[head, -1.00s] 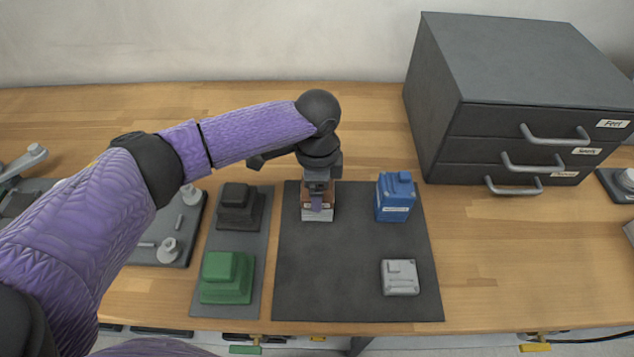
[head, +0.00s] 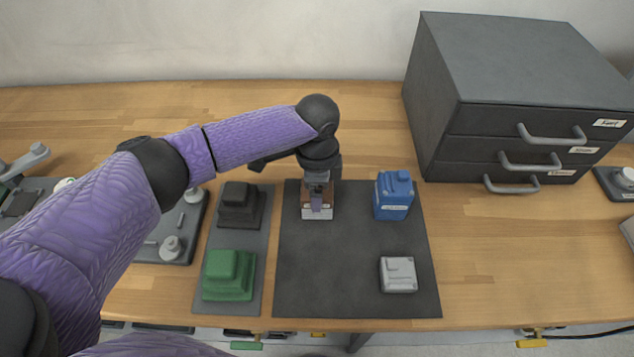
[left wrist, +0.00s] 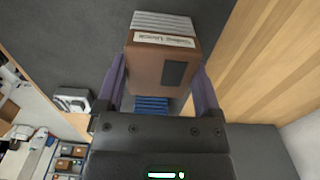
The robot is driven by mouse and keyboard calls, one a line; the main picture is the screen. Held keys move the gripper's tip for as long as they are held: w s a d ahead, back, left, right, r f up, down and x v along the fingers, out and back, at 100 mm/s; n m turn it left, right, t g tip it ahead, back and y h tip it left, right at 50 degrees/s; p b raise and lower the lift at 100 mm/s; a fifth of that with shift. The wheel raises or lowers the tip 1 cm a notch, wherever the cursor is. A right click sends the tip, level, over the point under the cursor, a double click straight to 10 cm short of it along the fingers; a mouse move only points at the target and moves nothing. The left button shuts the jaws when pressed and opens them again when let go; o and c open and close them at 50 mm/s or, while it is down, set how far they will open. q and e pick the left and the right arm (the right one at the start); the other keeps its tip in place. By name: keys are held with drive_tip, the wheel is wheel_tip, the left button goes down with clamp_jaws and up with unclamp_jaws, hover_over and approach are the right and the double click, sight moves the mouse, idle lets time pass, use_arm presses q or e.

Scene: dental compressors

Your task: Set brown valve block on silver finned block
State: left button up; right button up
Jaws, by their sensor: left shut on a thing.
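The brown valve block (left wrist: 158,70) with a pale label strip is between the purple fingers of my left gripper (left wrist: 162,82) in the left wrist view. The silver finned block (left wrist: 162,22) shows just beyond it, its ribs partly covered by the brown block. In the head view my left gripper (head: 318,201) points down over the silver finned block (head: 317,213) on the dark mat, mostly hiding the brown block (head: 306,198). The brown block is on or just above the silver block; contact cannot be told. My right gripper is not in view.
Black (head: 240,205) and green (head: 229,276) stepped blocks stand left. A dark drawer cabinet (head: 510,100) is at the back right.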

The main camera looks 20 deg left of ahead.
use_arm(q)
drive_tip(key=shift+p, duration=0.65)
idle(0.6)
drive_tip(key=o, duration=1.2)
wheel_tip(320, 180, up, 7)
drive_tip(key=p, duration=0.7)
drive_tip(key=shift+r, duration=0.1)
